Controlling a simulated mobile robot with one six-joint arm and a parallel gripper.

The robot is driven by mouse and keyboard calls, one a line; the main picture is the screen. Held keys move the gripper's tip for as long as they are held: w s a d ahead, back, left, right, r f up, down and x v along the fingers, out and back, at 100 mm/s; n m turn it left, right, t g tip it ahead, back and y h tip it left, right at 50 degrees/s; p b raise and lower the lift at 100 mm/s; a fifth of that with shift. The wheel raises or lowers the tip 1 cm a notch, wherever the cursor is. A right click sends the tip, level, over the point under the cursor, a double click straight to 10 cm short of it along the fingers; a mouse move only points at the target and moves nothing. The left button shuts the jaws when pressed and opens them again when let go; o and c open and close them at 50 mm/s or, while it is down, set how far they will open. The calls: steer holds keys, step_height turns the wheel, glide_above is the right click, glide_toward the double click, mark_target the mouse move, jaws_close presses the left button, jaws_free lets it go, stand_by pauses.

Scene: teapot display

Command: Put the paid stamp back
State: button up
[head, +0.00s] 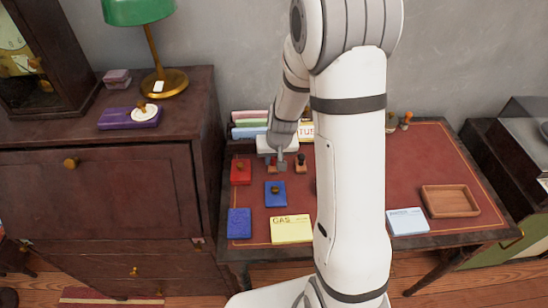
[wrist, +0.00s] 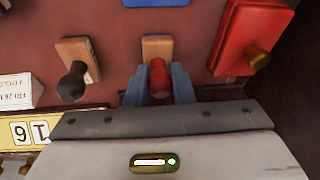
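A stamp with a red knob handle and a pale wooden base (wrist: 158,76) is between my gripper's blue fingers (wrist: 159,82) in the wrist view. The fingers are close on both sides of the handle and look shut on it. Its wording is hidden, so I cannot tell if it is the paid stamp. A black-handled stamp (wrist: 74,82) stands to its left; in the head view it is right of my gripper (head: 281,165). I cannot tell whether the red-handled stamp touches the desk.
A red pad (head: 241,172) and a blue pad with a knob (head: 275,195) lie nearby. A blue block (head: 239,223), yellow notes (head: 291,229), light-blue notes (head: 407,222) and an empty wooden tray (head: 450,201) are on the desk. A stamp (head: 406,121) stands at the back right.

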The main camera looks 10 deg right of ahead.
steer(key=o, duration=0.5)
steer(key=shift+c, duration=0.2)
steer(key=shift+r+p, duration=0.3)
steer(key=shift+r, duration=0.3)
steer(key=a+v, duration=0.1)
steer(key=v, duration=1)
steer(key=s+r, duration=0.4)
steer(key=s, duration=0.5)
steer(key=s+r+n, duration=0.1)
steer(key=s+r, duration=0.4)
steer(key=s, duration=0.4)
steer(key=shift+s+d+g+h+p, duration=0.25)
steer(key=shift+g+h+p, duration=0.05)
steer(key=shift+p, duration=0.1)
